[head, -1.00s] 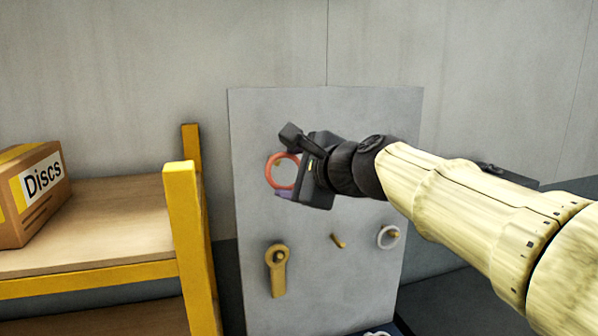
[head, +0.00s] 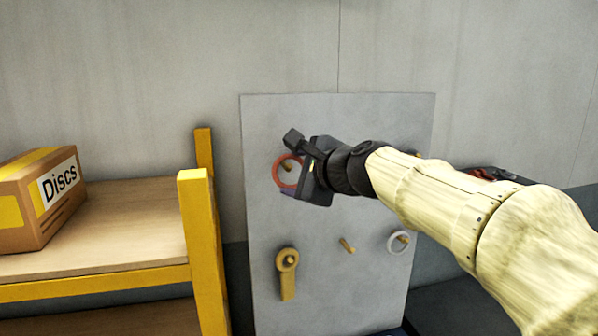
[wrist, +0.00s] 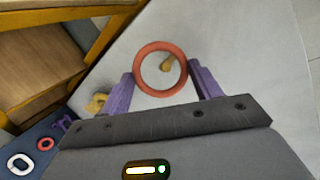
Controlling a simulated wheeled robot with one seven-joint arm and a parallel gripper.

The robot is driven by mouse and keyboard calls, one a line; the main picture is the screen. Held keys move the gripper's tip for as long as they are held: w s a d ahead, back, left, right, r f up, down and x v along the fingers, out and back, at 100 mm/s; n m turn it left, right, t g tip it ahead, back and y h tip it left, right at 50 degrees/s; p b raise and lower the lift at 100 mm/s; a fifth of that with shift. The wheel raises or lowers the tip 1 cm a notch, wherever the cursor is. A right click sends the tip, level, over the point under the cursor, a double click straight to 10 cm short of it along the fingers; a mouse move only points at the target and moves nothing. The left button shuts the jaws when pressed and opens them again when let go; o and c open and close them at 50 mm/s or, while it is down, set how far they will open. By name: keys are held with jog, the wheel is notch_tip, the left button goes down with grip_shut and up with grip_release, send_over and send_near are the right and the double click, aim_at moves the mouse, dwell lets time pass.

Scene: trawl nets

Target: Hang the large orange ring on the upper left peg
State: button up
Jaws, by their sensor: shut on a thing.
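The large orange ring (head: 277,173) is held at its edges between the purple fingers of my gripper (wrist: 160,70), in front of the grey board (head: 325,215). In the wrist view the ring (wrist: 160,94) stands upright, facing the camera. The tan upper left peg (wrist: 167,63) shows through its opening, a little right of and above its centre. In the head view the peg (head: 287,168) also shows inside the ring. I cannot tell whether the peg's tip passes through the ring or is still behind it.
A tan piece (head: 287,281) hangs on the lower left peg. The lower middle peg (head: 347,244) is bare. A white ring (head: 398,245) hangs at lower right. A yellow-framed shelf (head: 192,200) with a Discs box (head: 40,200) stands left. Loose rings lie on blue at lower left in the wrist view.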

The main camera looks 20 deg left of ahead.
jog(key=shift+w+a, duration=0.25)
jog(key=shift+w, duration=0.1)
jog(key=shift+w+a+f, duration=0.25)
jog(key=shift+w+f, duration=0.3)
jog(key=shift+f, duration=0.05)
jog(key=o, duration=1.1)
jog(key=shift+o, duration=0.2)
jog(key=shift+s+b, duration=0.1)
jog(key=shift+b, duration=0.2)
jog(key=b+v, duration=0.4)
jog(key=v, duration=1.3)
jog(key=shift+d, duration=0.2)
